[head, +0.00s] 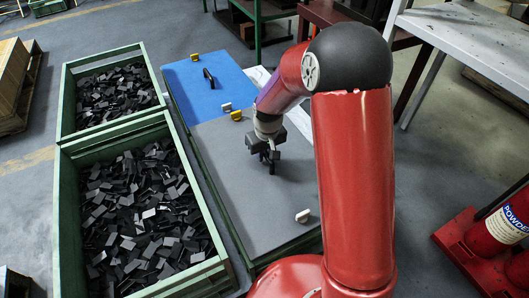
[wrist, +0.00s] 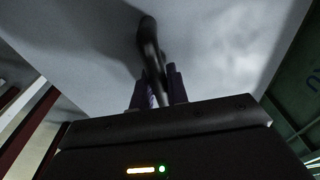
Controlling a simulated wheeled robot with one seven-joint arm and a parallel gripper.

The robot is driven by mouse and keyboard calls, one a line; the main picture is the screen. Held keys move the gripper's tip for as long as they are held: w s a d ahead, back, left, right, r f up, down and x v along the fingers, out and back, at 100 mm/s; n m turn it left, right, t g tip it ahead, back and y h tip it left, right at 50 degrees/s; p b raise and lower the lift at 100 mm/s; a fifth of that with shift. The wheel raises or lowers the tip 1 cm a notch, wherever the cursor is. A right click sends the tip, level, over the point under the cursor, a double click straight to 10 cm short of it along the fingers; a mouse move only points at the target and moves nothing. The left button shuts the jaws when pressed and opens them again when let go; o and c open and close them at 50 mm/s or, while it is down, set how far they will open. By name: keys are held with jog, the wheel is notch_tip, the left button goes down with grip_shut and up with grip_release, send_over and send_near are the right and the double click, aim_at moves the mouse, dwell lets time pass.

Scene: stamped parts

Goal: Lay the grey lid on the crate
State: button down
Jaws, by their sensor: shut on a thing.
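The grey lid (head: 245,195) is a flat panel lying over a green crate (head: 290,252), whose rim shows at the lid's front edge. I cannot tell whether the lid rests on the rim or hangs just above it. My gripper (head: 270,160) is over the lid's middle, shut on its dark handle. In the wrist view, the fingers (wrist: 157,90) close around the black handle (wrist: 150,45), with the pale underlit lid (wrist: 220,50) filling the background. A white knob (head: 303,215) shows near the lid's front right corner. The crate's inside is hidden.
Two open green bins (head: 62,190) full of dark stamped parts stand to the left. A blue lid (head: 188,80) with a black handle lies behind the grey lid. A grey table (head: 470,40) stands at right, and a red extinguisher (head: 495,232) stands at lower right.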

aim_at(265, 161)
jog(key=shift+f+b, duration=1.5)
jog(key=shift+f, duration=0.55)
jog(key=c, duration=1.3)
grip_release()
jog(key=shift+s+d+r+p, duration=0.15)
jog(key=shift+r+p, duration=0.1)
jog(key=shift+r, duration=1.05)
jog(key=shift+s+r+p, duration=0.1)
jog(key=shift+r+p, duration=0.1)
jog(key=shift+r, duration=1.15)
jog(key=shift+s+d+r+p, duration=0.15)
jog(key=shift+r+p, duration=0.1)
jog(key=shift+r, duration=1.05)
jog(key=shift+a, duration=0.1)
